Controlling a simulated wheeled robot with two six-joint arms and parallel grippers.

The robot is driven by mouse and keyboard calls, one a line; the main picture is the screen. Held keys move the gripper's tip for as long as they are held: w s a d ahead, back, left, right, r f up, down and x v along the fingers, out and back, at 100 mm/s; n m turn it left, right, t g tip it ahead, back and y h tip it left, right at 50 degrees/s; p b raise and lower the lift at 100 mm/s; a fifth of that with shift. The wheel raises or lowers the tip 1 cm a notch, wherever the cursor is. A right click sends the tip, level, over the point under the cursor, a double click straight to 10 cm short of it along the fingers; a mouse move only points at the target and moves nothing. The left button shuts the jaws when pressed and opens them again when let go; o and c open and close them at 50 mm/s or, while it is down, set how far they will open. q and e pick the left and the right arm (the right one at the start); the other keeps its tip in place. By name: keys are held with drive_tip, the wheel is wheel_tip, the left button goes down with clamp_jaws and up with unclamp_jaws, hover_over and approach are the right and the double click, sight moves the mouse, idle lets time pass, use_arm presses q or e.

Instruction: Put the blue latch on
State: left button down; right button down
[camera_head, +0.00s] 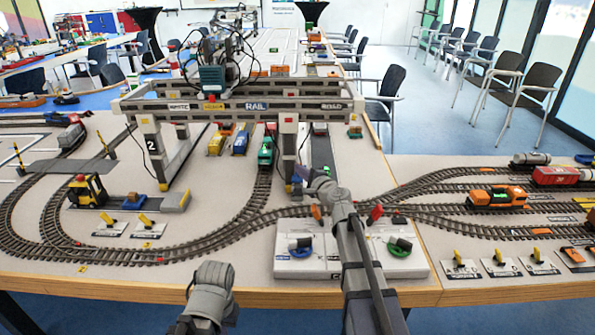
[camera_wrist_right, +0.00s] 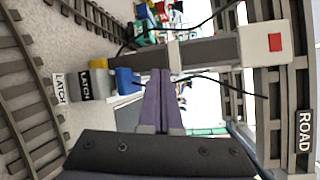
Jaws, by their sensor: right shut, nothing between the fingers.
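The blue latch (camera_wrist_right: 127,80) is a small blue block in the right wrist view, beside a black piece and a grey-white piece lettered LATCH (camera_wrist_right: 98,82). Yellow shows on the side of the black piece. My right gripper (camera_wrist_right: 160,74) is shut and empty, its two purple fingers together just right of the blue block. I cannot tell whether they touch it. In the head view my right gripper (camera_head: 297,178) is at the foot of the gantry's right leg, and its wrist hides the latch there. Of my left arm only a grey link shows; its gripper is out of view.
The gantry crane (camera_head: 255,104) spans the tracks, its right leg (camera_head: 287,148) close to my right gripper. A white control panel (camera_head: 306,268) with blue and green knobs lies under my right forearm. Curved tracks (camera_head: 120,252) and a yellow forklift (camera_head: 88,190) are at left.

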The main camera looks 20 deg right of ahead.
drive_tip(key=s+r+p, duration=0.1)
drive_tip(key=s+a+r+p, duration=0.1)
drive_tip(key=s+r+p, duration=0.1)
drive_tip(key=shift+r, duration=0.15)
drive_tip(key=shift+r, duration=0.1)
